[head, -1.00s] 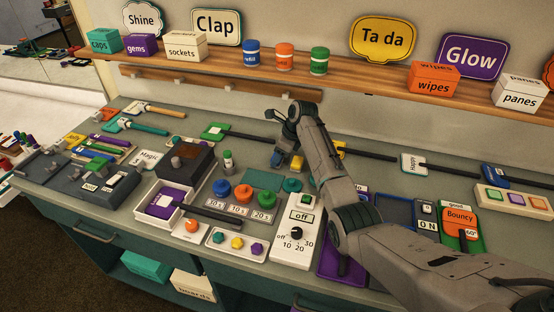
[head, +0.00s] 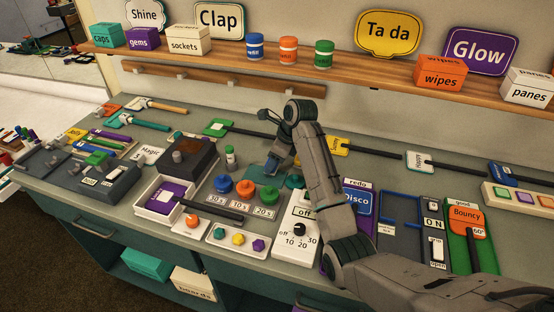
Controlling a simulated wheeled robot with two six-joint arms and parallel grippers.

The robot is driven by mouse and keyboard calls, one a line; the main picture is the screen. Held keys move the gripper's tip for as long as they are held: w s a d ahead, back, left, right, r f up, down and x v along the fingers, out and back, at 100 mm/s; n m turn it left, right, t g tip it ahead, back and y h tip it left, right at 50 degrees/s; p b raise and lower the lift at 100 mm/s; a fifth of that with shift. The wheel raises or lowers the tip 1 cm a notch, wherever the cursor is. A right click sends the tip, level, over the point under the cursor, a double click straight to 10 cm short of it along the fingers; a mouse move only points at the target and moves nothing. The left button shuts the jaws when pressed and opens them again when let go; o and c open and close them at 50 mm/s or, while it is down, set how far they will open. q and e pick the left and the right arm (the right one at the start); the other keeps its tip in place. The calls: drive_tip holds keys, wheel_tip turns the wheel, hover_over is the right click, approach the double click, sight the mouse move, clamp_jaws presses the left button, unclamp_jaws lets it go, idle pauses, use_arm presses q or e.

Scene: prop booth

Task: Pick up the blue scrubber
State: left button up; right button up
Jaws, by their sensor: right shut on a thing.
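My right gripper (head: 272,174) is low over the middle of the counter, beside the teal mat (head: 256,168). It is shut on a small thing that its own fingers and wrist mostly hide. A blue block with a yellow part showed at these fingers earlier, so I take the held thing to be the blue scrubber; its outline cannot be made out now. I cannot tell whether it touches the counter. My left gripper is not in view.
A white dial box (head: 296,229) is in front. A long dark rod (head: 273,136) lies behind. A shelf (head: 349,73) with jars runs above.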

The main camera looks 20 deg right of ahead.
wheel_tip(320, 180, up, 12)
drive_tip(key=p, duration=0.2)
drive_tip(key=shift+w, duration=0.1)
